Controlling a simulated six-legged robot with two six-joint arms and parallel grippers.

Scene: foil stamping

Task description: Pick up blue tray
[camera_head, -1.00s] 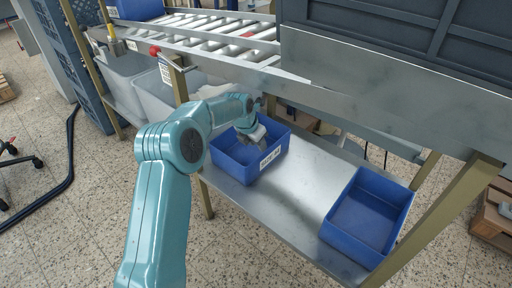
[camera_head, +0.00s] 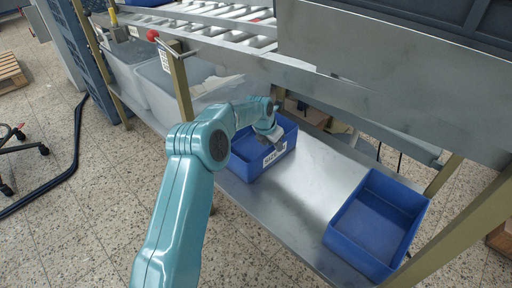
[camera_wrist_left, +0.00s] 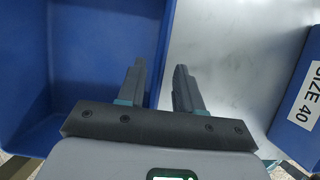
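A blue tray (camera_head: 245,170) with a white label on its right wall stands on the metal shelf. It also shows at the left in the left wrist view (camera_wrist_left: 65,80). My left gripper (camera_head: 262,157) is at this tray's right, labelled wall. In the left wrist view its fingers (camera_wrist_left: 159,80) are apart, one over the tray's inside and one over bare shelf, with the rim running between them. I cannot tell whether they touch the wall. A second blue tray (camera_head: 380,222) stands empty at the right; in the left wrist view (camera_wrist_left: 298,125) it has a "SIZE 40" label.
Bare metal shelf (camera_head: 310,195) lies between the two trays. A roller conveyor (camera_head: 225,33) and a metal beam (camera_head: 390,95) run above the shelf. Grey bins (camera_head: 160,88) stand at the left. A post (camera_head: 178,85) rises beside the shelf, and dark hoses lie on the floor.

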